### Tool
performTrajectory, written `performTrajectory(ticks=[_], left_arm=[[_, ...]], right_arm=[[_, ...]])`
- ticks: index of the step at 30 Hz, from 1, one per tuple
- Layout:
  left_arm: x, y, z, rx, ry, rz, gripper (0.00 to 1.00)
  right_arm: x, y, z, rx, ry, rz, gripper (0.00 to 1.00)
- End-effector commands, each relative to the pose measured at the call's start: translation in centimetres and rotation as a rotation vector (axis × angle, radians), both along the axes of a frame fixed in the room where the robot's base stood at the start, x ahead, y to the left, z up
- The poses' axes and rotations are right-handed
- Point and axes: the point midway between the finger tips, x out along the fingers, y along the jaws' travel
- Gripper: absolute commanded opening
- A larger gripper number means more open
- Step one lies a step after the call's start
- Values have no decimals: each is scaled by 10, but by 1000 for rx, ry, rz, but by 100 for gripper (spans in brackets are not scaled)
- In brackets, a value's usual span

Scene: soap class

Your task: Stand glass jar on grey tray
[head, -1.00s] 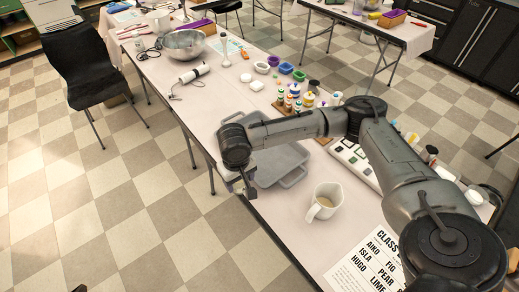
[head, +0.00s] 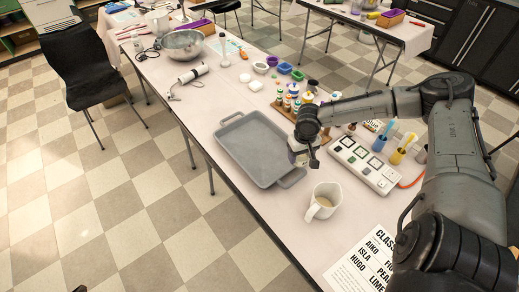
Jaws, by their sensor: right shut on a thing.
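The grey tray (head: 243,150) lies on the table, and its floor looks empty. My right gripper (head: 301,160) is over the right edge of the tray, near the power strip. It is shut on a small pale thing (head: 297,147), probably the glass jar, mostly hidden by the gripper and wrist. I cannot tell whether this thing touches the tray. My left gripper is not in view.
A cream mug (head: 323,201) stands near the tray's front right corner. A white power strip (head: 363,165) lies to the right. Small paint bottles (head: 288,103) stand in a wooden rack behind the tray. A printed class sheet (head: 362,268) lies at the front.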

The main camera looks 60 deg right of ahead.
Motion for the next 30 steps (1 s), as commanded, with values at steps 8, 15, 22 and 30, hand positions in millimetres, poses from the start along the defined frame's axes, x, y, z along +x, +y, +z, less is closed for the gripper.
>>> performTrajectory(ticks=[8, 15, 22, 30], left_arm=[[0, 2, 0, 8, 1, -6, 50], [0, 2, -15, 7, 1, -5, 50], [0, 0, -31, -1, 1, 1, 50], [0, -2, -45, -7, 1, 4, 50]], right_arm=[[-4, -17, 5, -1, 1, 16, 33], [14, -18, -8, 7, -8, 19, 33], [47, -16, -26, 9, -8, 19, 33], [85, -16, -48, 5, -5, 18, 33]])
